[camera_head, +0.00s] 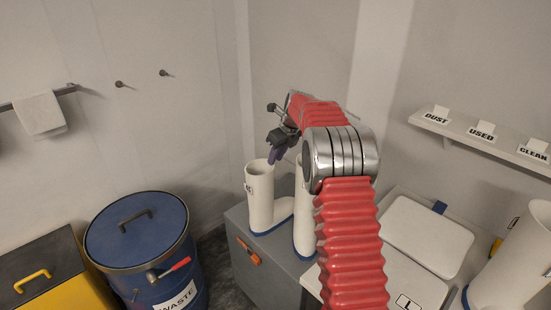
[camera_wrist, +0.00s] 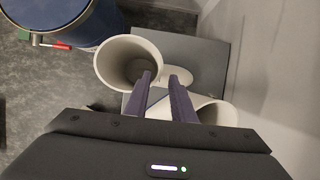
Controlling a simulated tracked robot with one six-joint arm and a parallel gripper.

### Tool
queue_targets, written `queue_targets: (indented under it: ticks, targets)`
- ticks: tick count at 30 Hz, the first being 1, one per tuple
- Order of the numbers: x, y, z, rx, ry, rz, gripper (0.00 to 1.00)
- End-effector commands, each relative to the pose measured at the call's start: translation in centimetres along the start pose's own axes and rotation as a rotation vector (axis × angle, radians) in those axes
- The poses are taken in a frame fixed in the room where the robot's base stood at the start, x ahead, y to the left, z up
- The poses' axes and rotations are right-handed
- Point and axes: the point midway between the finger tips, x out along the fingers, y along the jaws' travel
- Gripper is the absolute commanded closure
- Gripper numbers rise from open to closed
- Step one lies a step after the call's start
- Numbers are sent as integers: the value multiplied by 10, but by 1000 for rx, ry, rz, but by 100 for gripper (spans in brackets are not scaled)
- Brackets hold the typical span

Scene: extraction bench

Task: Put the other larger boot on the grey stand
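A white boot (camera_head: 258,200) with a blue sole stands upright on the grey stand (camera_head: 240,225), and its open top (camera_wrist: 110,63) shows in the wrist view. A second white boot (camera_head: 302,225) stands to its right, partly hidden by my arm; the wrist view shows part of it (camera_wrist: 222,114) behind my gripper. A third, large white boot (camera_head: 515,262) is at the right edge of the head view. My gripper (camera_head: 272,160) is at the first boot's rim. Its purple fingers (camera_wrist: 161,76) are apart, seemingly on either side of that rim; contact is unclear.
A blue waste bin (camera_head: 140,255) with a red-handled lever stands left of the stand. A white lidded box (camera_head: 428,235) lies on the bench at right. A wall shelf (camera_head: 480,145) carries DUST, USED and CLEAN labels. The wall is close behind the stand.

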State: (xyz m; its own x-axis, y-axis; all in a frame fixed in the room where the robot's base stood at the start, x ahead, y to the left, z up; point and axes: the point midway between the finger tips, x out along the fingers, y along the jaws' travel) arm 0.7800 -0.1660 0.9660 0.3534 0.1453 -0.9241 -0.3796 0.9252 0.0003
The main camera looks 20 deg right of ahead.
Motion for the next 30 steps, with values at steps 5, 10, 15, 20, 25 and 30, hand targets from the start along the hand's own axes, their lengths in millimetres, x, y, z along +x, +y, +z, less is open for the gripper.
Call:
queue_targets:
  ticks: [5, 10, 15, 20, 25, 30]
  targets:
    - [0, 0, 0, 0, 0, 0, 77]
    - [-3, 2, 0, -13, 0, -1, 77]
    - [-21, 14, 1, -103, 0, -8, 77]
    - [-55, 38, 0, -277, 1, -20, 77]
    - [-93, 69, -7, -496, 8, -34, 77]
    - [-128, 99, -19, -711, 16, -48, 77]
